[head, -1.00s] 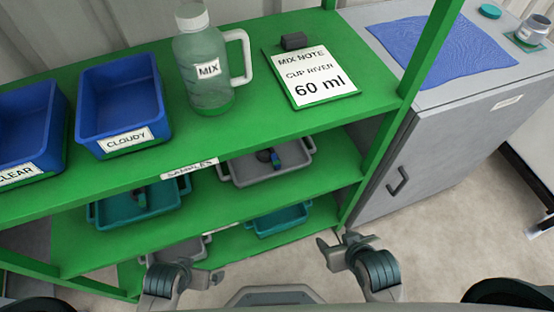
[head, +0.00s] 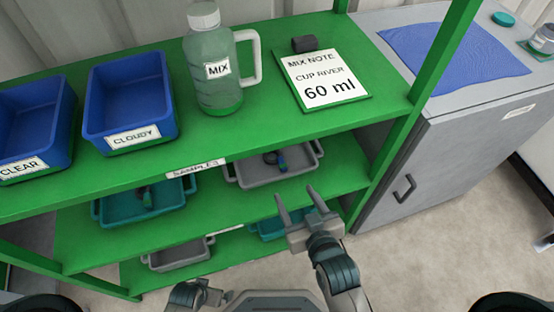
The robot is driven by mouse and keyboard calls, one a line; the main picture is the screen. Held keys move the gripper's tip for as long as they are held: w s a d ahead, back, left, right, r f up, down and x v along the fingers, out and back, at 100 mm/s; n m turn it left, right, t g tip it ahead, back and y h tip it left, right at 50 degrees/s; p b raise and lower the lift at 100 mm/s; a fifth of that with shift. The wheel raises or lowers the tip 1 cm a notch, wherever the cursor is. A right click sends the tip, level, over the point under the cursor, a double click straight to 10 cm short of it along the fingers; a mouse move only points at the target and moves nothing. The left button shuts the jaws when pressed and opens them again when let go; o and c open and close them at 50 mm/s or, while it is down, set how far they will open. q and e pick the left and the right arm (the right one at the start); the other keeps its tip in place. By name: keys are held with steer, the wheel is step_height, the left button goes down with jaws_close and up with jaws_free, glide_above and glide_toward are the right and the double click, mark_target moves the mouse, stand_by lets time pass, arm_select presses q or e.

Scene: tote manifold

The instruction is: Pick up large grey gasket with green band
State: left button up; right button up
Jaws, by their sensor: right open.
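No large grey gasket with a green band can be made out for sure. The grey tray (head: 240,182) on the shelf below the top holds a small dark round item (head: 270,158) and a blue-green item (head: 283,163), too small to identify. The teal tray (head: 112,216) to its left holds another small dark and green item (head: 147,198). My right gripper (head: 297,194) is open and empty, its fingers pointing up in the picture, below the grey tray and apart from it. My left gripper (head: 210,295) is low at the bottom edge; its jaws are unclear.
The green top shelf (head: 240,142) carries blue bins (head: 125,90), a MIX jug (head: 215,95) and a note board (head: 322,82). A lower grey tray (head: 178,257) and teal tray (head: 265,228) sit beneath. A green post (head: 392,140) and grey cabinet (head: 440,155) stand right.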

glide_toward(278, 167)
steer(key=w, duration=0.1)
steer(key=w+a, duration=0.1)
steer(key=w, duration=0.1)
steer(key=w+r, duration=0.1)
steer(key=shift+w+a, duration=0.15)
steer(key=shift+a, duration=0.25)
steer(key=shift+f, duration=0.1)
steer(key=shift+x, duration=2.55)
steer(key=shift+d, duration=0.15)
steer(key=c, duration=1)
